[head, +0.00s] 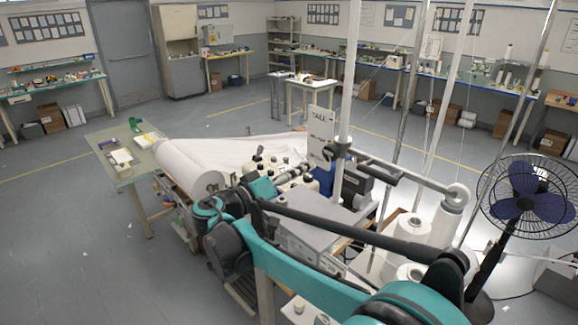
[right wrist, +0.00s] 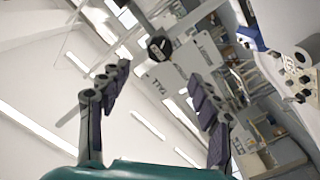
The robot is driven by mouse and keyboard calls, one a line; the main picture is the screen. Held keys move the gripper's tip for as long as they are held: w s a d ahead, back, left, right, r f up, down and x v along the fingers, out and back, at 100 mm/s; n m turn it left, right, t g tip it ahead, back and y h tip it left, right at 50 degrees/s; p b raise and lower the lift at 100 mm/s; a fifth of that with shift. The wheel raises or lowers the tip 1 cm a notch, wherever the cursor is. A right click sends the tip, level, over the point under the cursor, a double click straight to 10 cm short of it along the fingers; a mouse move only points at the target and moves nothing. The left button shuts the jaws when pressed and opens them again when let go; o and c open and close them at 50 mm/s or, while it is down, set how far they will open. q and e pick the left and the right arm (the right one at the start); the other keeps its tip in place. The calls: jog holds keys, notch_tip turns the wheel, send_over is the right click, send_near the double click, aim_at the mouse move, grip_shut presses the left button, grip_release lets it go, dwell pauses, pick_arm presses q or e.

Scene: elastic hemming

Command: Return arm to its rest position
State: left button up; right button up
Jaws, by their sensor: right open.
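My right arm (head: 262,245), teal and black, comes in from the lower right of the head view. It reaches to the left, bends, and its forearm points back up toward the middle of the workstation. My right gripper (head: 296,174) is small there, close to several pale bottle-like items, and whether it touches them is unclear. In the right wrist view the right gripper (right wrist: 158,77) has its two dark fingers spread wide with nothing between them. My left gripper is not in view.
A white fabric roll (head: 192,165) lies beside the green-topped table (head: 112,146). A grey machine (head: 325,225), a pole (head: 348,70) with a sign (head: 321,135), thread cones (head: 405,232) and a fan (head: 524,203) crowd the right. Open floor (head: 75,230) lies left.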

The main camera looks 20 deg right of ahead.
jog(key=s+d+f+n+g+y, duration=0.15)
jog(key=s+f+n+y, duration=0.25)
jog(key=s+f+y, duration=0.65)
jog(key=s+a+f+n+t+y, duration=0.15)
jog(key=s+a+f+y, duration=0.45)
jog(key=s+a+f, duration=0.6)
notch_tip(320, 180, down, 23)
jog(key=s+d+b, duration=0.1)
jog(key=b, duration=2)
jog(key=shift+d+r, duration=0.2)
jog(key=shift+d, duration=0.2)
